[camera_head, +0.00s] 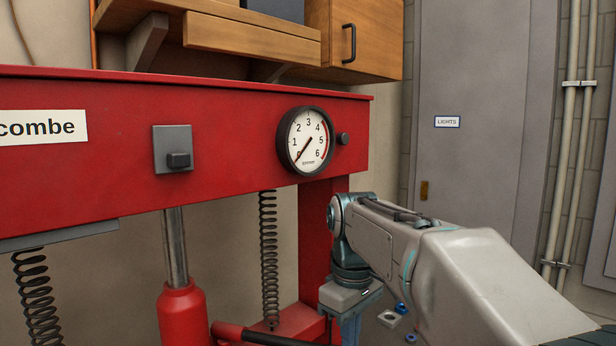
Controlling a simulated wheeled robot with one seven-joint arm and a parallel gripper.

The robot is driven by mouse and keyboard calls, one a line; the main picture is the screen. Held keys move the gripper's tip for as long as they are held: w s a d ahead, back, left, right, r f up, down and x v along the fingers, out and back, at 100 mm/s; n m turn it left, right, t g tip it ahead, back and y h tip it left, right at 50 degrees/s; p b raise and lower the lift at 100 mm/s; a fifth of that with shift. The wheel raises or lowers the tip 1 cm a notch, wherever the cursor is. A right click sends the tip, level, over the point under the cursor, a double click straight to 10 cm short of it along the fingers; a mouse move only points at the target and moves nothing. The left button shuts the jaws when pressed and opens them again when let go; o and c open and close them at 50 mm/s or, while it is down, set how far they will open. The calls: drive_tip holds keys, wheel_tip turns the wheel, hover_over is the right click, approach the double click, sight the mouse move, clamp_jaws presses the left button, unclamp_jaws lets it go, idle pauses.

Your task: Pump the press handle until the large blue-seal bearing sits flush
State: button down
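The red press (230,140) fills the left and middle of the head view. Its handle (262,337) lies low at the bottom edge, with a red end at left and a dark bar running right. My gripper (350,328) points down beside the red right post, near the handle's right end. Its fingertips are cut off by the bottom edge, so I cannot tell whether it is open or touches the handle. The dial gauge (307,141) has its needle near 0. The large blue-seal bearing being pressed is not visible.
A red jack (182,318) with a steel ram stands below the beam, between coil springs (268,260). Small blue and metal parts (402,308) lie right of my gripper. A wooden cabinet (355,40) hangs above. A grey door (470,130) stands behind.

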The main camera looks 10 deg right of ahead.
wheel_tip(320, 180, down, 10)
drive_tip(key=b, duration=0.7)
wheel_tip(320, 180, up, 15)
drive_tip(key=p, duration=1.3)
drive_tip(key=shift+r+p, duration=0.2)
drive_tip(key=shift+p, duration=0.2)
drive_tip(key=shift+f, duration=0.15)
drive_tip(key=shift+f, duration=0.15)
drive_tip(key=shift+f+b, duration=5.75)
drive_tip(key=shift+f, duration=1.8)
wheel_tip(320, 180, up, 15)
drive_tip(key=p, duration=1.3)
drive_tip(key=shift+r, duration=0.2)
drive_tip(key=shift+f, duration=0.15)
drive_tip(key=shift+f, duration=0.1)
